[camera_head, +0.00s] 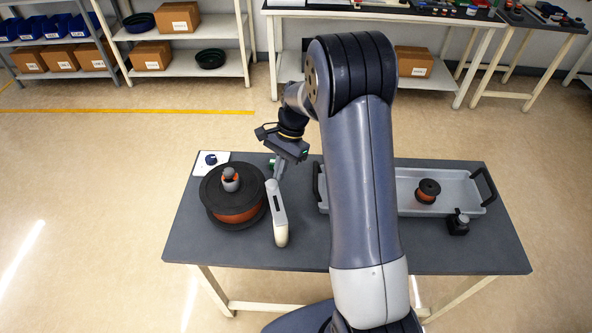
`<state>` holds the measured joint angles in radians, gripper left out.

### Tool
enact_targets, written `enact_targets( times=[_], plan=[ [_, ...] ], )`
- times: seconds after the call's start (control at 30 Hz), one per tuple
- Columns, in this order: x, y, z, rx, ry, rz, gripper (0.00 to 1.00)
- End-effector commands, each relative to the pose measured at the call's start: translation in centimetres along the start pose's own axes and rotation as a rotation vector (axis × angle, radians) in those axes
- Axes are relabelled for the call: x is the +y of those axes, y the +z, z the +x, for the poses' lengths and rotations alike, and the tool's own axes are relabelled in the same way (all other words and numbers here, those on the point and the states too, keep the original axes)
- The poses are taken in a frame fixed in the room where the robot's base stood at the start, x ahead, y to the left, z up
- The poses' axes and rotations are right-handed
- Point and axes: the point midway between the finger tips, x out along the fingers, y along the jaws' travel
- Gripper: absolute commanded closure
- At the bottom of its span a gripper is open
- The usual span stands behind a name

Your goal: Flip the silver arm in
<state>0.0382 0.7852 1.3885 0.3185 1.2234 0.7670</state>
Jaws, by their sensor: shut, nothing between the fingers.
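The silver arm (279,212) is a pale, elongated piece with a dark slot. It lies just right of a large black spool (216,186) wound with orange material, its rounded end toward the front of the dark table. From this angle I cannot tell whether it touches the spool. My gripper (276,168) is shut and empty, at the far end of the silver arm. I cannot tell whether the fingers touch the silver arm.
A white pad with a dark blue knob (210,159) lies behind the spool. A grey tray (456,207) with black handles holds a small orange spool (428,191), partly behind my arm. A small black device (459,226) stands at the tray's front edge. The table's front left is clear.

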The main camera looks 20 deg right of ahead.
Motion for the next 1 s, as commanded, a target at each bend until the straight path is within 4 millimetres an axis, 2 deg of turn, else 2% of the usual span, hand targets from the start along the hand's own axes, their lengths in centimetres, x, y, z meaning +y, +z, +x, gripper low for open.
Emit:
enact_targets(
  times=[0.23,0.5,1.0],
  plan=[
    [-2.0,2.1,0.8,0.000,0.086,-0.214,1.00],
    [-3.2,4.0,1.6,-0.001,0.157,-0.390,1.00],
    [-2.2,3.4,1.4,0.000,0.152,-0.378,1.00]
  ],
)
